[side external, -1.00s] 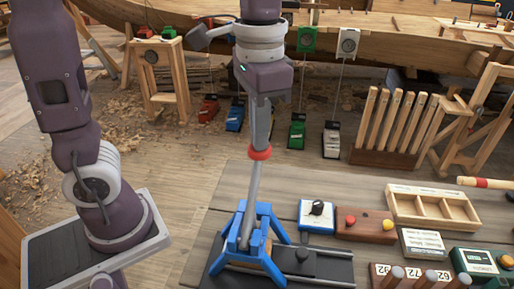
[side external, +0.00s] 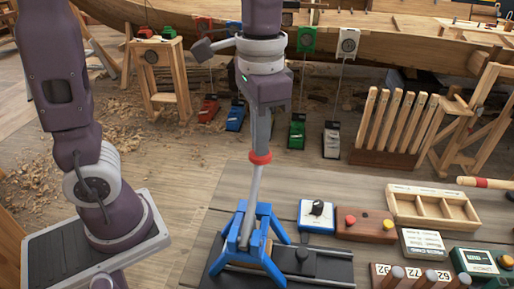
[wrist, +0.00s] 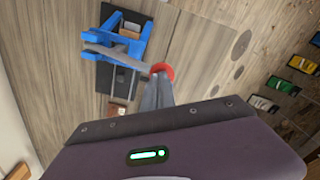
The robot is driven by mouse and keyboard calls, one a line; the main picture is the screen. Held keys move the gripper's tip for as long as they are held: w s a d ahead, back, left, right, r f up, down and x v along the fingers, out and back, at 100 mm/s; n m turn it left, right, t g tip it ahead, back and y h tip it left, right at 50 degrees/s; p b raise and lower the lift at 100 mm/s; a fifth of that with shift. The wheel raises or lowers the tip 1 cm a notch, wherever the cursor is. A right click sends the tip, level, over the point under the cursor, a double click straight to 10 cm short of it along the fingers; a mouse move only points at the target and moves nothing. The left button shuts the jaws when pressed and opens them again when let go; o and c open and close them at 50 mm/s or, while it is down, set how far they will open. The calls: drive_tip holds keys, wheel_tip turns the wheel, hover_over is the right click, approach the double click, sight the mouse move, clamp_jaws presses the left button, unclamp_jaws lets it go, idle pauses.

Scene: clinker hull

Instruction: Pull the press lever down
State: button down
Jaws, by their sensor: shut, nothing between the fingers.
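The press has a blue frame (side external: 237,220) on a dark base at the front of the bench. Its grey lever (side external: 254,195) rises steeply from the frame and leans slightly right, with a red ring (side external: 260,158) near its upper end. My gripper (side external: 262,146) is shut, points down and has its fingertips at the red ring; they seem to touch it, and nothing shows between them. In the wrist view, my shut fingers (wrist: 157,94) reach to the red ring (wrist: 161,69), and the lever (wrist: 120,55) runs left to the blue frame (wrist: 104,42).
A wooden hull (side external: 400,45) spans the back. Shavings lie on the floor.

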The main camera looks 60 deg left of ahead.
drive_tip(key=shift+f, duration=0.1)
drive_tip(key=shift+w+a+f, duration=0.1)
drive_tip(key=shift+a+f, duration=0.05)
drive_tip(key=shift+f, duration=0.35)
drive_tip(key=shift+w+a+f, duration=0.1)
drive_tip(key=shift+f, duration=0.4)
drive_tip(key=shift+a+f, duration=0.1)
drive_tip(key=shift+f, duration=0.8)
drive_tip(key=shift+s+d+r, duration=0.2)
drive_tip(key=shift+d+r, duration=0.05)
drive_tip(key=shift+r, duration=0.5)
drive_tip(key=shift+s+d+r, duration=0.15)
drive_tip(key=shift+d+r, duration=0.05)
drive_tip(key=shift+r, duration=0.55)
drive_tip(key=shift+s+d+r, duration=0.2)
drive_tip(key=shift+d+r, duration=0.05)
drive_tip(key=shift+r, duration=0.5)
wheel_tip(320, 180, up, 9)
drive_tip(key=s+d, duration=0.1)
drive_tip(key=shift+s+d, duration=0.15)
